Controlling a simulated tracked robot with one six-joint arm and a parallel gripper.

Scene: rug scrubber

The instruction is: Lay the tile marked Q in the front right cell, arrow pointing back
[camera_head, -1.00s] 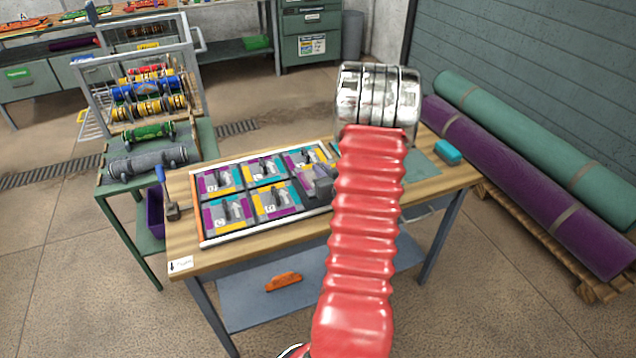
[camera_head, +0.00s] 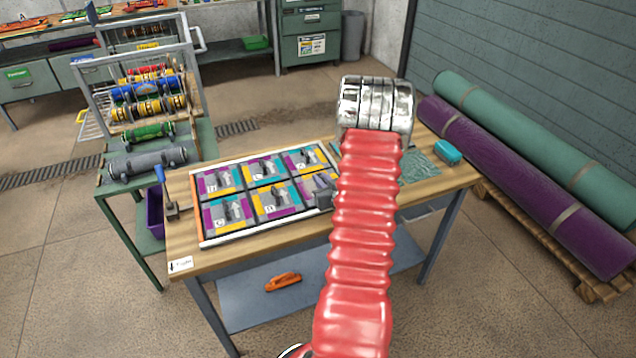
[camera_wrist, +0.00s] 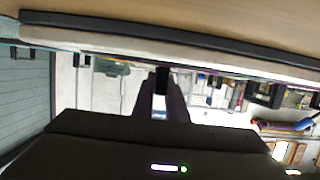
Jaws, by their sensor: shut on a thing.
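The board (camera_head: 225,241) lies on the wooden table, with two rows of three cells. Patterned tiles with grey grips and white arrows show in the back row and in the front left (camera_head: 228,214) and front middle (camera_head: 277,202) cells. My gripper (camera_head: 321,190) is low over the front right cell, partly behind my red arm. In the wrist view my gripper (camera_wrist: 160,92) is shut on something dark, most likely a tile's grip. The held tile's face, letter and arrow are hidden. The letters on the other tiles are too small to read surely.
A small hammer-like tool (camera_head: 170,208) stands left of the board. A teal mat (camera_head: 420,168) and a teal block (camera_head: 447,152) lie on the right of the table. A "Front" label (camera_head: 180,264) marks the near left edge. A green cart (camera_head: 150,195) stands close on the left.

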